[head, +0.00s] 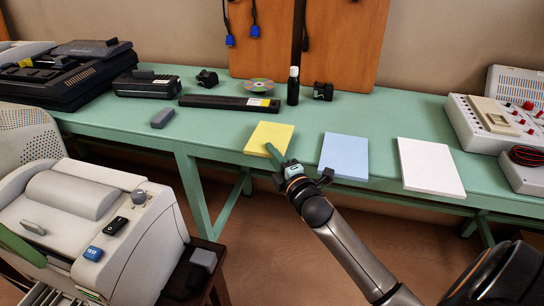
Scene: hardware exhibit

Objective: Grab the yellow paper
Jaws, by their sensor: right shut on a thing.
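The yellow paper (268,136) is a flat square pad on the green table, near its front edge. My right gripper (276,158) is at the pad's lower right corner, with a green finger lying against the pad's front edge. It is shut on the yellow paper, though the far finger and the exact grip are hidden. The pad still lies flat on the table as far as I can see. My left gripper is not in view; only a green piece at the left edge may be part of my left arm.
A blue pad (345,156) and a white pad (430,166) lie to the right along the green table (225,130). Behind stand a black bottle (293,88), a long black bar (230,103) and a disc (258,85). A beige machine (90,215) fills the lower left.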

